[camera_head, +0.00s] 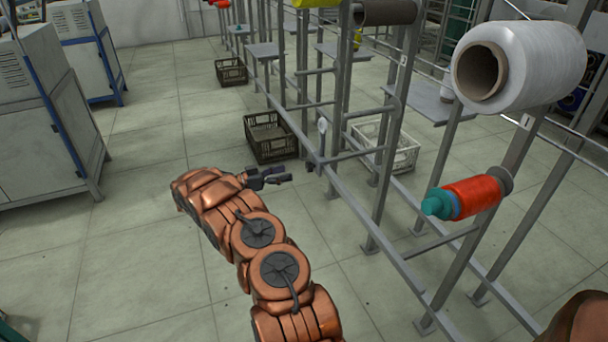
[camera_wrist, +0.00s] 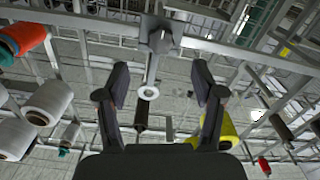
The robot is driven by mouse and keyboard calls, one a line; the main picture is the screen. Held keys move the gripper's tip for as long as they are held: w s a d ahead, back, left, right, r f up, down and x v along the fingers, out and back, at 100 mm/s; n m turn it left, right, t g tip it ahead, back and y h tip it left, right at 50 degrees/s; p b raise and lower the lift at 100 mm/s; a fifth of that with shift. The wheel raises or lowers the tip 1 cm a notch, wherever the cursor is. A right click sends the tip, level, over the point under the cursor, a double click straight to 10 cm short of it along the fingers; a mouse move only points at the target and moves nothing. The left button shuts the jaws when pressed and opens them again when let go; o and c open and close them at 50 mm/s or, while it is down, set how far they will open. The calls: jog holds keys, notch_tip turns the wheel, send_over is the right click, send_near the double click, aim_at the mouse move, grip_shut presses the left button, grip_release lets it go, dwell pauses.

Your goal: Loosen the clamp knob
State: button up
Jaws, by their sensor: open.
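A grey clamp knob (camera_wrist: 161,38) sits on a rail of the metal frame, at the top middle of the wrist view. In the head view, it seems to be the small dark piece (camera_head: 311,167) on the frame's left side. A thin rod with a white ring (camera_wrist: 148,92) extends from the clamp; the ring also shows in the head view (camera_head: 322,125). My gripper (camera_head: 284,175) is open and empty, just left of the knob with a gap between them. In the wrist view, the fingers (camera_wrist: 160,75) stand apart, and the knob lies beyond their tips.
The metal frame (camera_head: 395,125) carries a large white spool (camera_head: 540,60) and an orange bobbin (camera_head: 470,197) on the right. Crates (camera_head: 262,152) stand on the floor behind my gripper. Grey cabinets (camera_head: 35,140) are at the left. The floor between is clear.

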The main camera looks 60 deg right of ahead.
aim_at(307, 169)
jog(key=shift+f+x, duration=0.15)
jog(key=shift+x, duration=1.85)
jog(key=shift+f+x, duration=0.1)
jog(key=shift+x, duration=1.9)
jog(key=shift+c, duration=0.2)
jog(key=c, duration=1.1)
jog(key=shift+b, duration=0.3)
